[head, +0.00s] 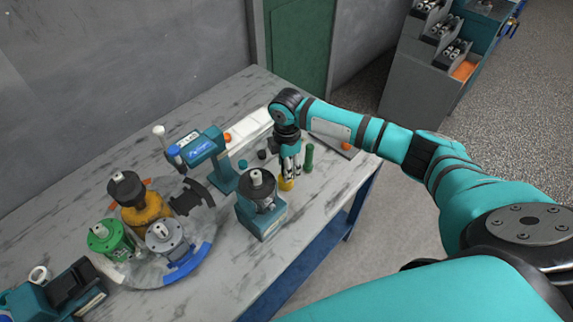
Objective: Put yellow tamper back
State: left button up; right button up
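The yellow tamper (286,184) shows just below the fingertips of my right gripper (291,172), on or just above the table by the right back edge. Its upper part is hidden by the fingers. The fingers point down and look close together, but I cannot tell whether they grip the tamper. A green tamper (309,158) stands upright just to the right of the gripper. My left gripper is not in view.
A teal press (205,155) and a teal fixture with a black motor part (262,205) stand left of the gripper. A round turntable (205,245) carries several motors. Small dark and teal caps lie near the press. The table's front right is clear.

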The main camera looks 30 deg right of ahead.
notch_tip(320, 180, up, 12)
jog(key=shift+r+b, duration=0.15)
jog(key=shift+b, duration=0.6)
jog(key=shift+s, duration=0.1)
